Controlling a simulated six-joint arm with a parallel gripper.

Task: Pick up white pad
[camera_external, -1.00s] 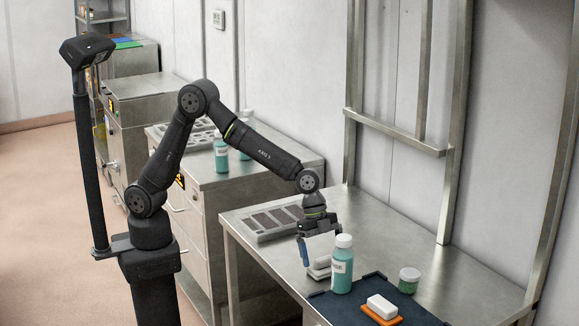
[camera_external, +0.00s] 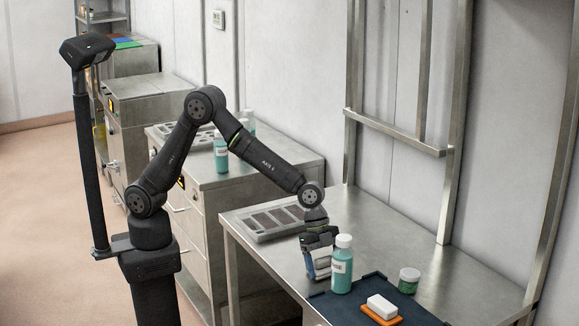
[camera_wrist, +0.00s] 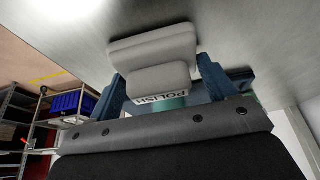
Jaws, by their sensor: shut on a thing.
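The white pad (camera_wrist: 152,48) has a wide base and a narrower raised block, and it fills the middle of the wrist view. Blue fingers stand on either side of the raised block, and my gripper (camera_wrist: 163,82) is shut on it. In the external view my gripper (camera_external: 319,258) points down at the steel table, just left of a teal bottle with a white cap (camera_external: 342,265). There the pad is mostly hidden by the gripper. Whether it still touches the table is not clear.
A dark blue mat (camera_external: 350,300) carries the bottle, close to the gripper's right, and a white block on an orange base (camera_external: 382,308). A green jar with a white lid (camera_external: 409,280) stands behind. A grey compartment tray (camera_external: 268,222) lies at the table's back left.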

